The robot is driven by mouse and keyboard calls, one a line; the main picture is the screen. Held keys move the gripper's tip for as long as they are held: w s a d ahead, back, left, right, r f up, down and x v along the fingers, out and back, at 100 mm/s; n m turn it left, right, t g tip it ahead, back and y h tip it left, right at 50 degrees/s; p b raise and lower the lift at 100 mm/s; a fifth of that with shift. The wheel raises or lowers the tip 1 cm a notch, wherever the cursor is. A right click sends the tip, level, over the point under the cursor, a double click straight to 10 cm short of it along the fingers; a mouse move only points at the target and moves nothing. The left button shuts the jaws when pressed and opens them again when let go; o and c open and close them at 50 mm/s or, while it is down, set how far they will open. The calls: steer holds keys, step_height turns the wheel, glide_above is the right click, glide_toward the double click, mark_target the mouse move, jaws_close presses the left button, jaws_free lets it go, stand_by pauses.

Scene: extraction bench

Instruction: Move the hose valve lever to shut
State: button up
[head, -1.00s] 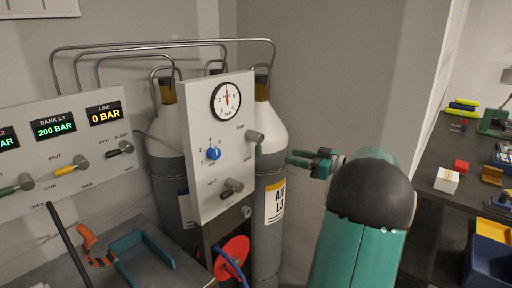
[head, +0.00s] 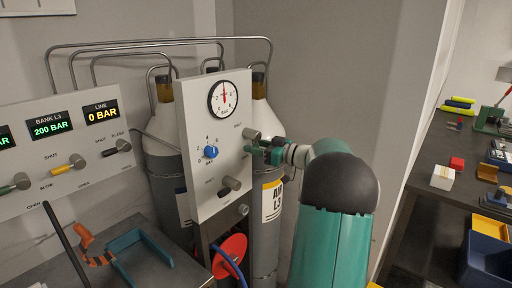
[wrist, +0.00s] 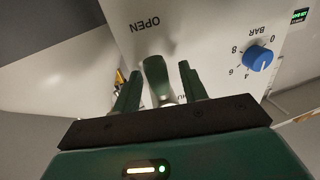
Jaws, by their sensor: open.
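A valve lever with a grey hub (head: 251,135) is on the right side of the upright white panel, below the gauge. In the wrist view, its green handle (wrist: 155,74) points toward the upside-down OPEN label; the other label is mostly hidden behind the hub and fingers. My gripper (head: 260,151) is at this lever. In the wrist view, my gripper (wrist: 160,82) is open, with one finger on each side of the handle; gaps show, so it is not clamped. A second lever, black-handled (head: 229,186), is lower on the same panel. I cannot tell from labels which serves the hose.
A blue knob (head: 211,152) and a round gauge (head: 223,98) are on the panel. Grey cylinders (head: 165,160) stand behind it. A red reel (head: 232,252) with blue hose is below. Another panel (head: 85,160) with several levers is at left. A dark shelf (head: 430,185) is at right.

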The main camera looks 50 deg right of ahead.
steer(key=shift+w, duration=0.1)
steer(key=c, duration=0.9)
steer(key=shift+a, duration=0.1)
steer(key=m, duration=0.2)
steer(key=a+m, duration=0.1)
steer(key=m, duration=0.1)
steer(key=shift+a+r+m+t, duration=0.1)
steer(key=shift+r+m+t, duration=0.05)
steer(key=shift+m+t, duration=0.2)
steer(key=m, duration=0.2)
steer(key=a+m+t, duration=0.1)
steer(key=m, duration=0.1)
steer(key=r+m, duration=0.1)
steer(key=m, duration=0.1)
steer(key=shift+a+h, duration=0.2)
steer(key=shift+h, duration=0.2)
steer(key=m, duration=0.1)
steer(key=r+m+h, duration=0.1)
steer(key=m, duration=0.1)
steer(key=m+t, duration=0.1)
steer(key=m, duration=0.1)
steer(key=shift+a+r, duration=0.2)
steer(key=shift+a, duration=0.2)
steer(key=shift+r+m+h, duration=0.25)
steer(key=shift+m+h, duration=0.1)
steer(key=shift+m, duration=0.8)
steer(key=shift+r+m+h, duration=0.25)
steer(key=shift+m+h, duration=0.1)
steer(key=shift+m, duration=0.75)
steer(key=shift+r, duration=0.1)
